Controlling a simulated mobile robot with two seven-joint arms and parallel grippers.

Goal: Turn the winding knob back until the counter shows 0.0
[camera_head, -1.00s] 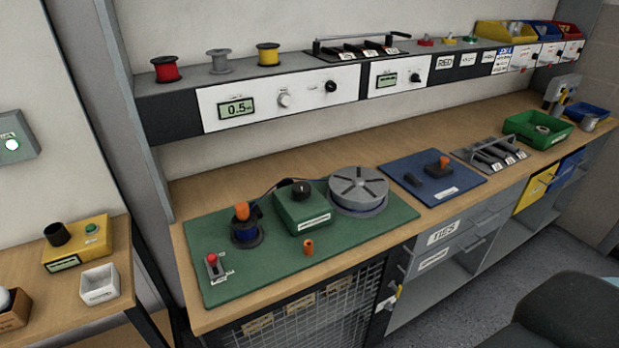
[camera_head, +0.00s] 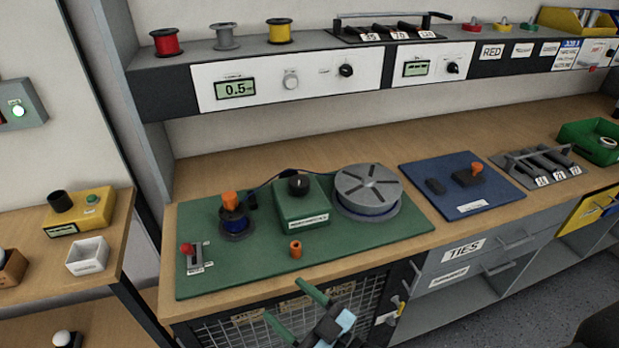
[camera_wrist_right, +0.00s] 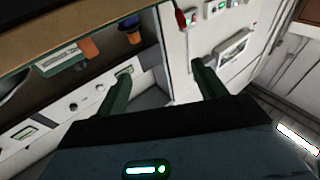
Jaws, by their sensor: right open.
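The counter (camera_head: 236,89) on the white shelf panel reads 0.5. To its right on that panel are a pale round knob (camera_head: 291,80) and a black knob (camera_head: 346,70). Another black knob (camera_head: 298,185) tops the green box on the green board; I cannot tell by its label which knob is the winding knob. My right gripper (camera_head: 284,300) is open and empty in front of the bench's front edge, below the board and well away from these knobs. Its green fingers also show spread in the right wrist view (camera_wrist_right: 161,70). My left gripper is out of view.
A wire-mesh front (camera_head: 290,320) lies below the bench edge. A blue board (camera_head: 420,176) lies to the right.

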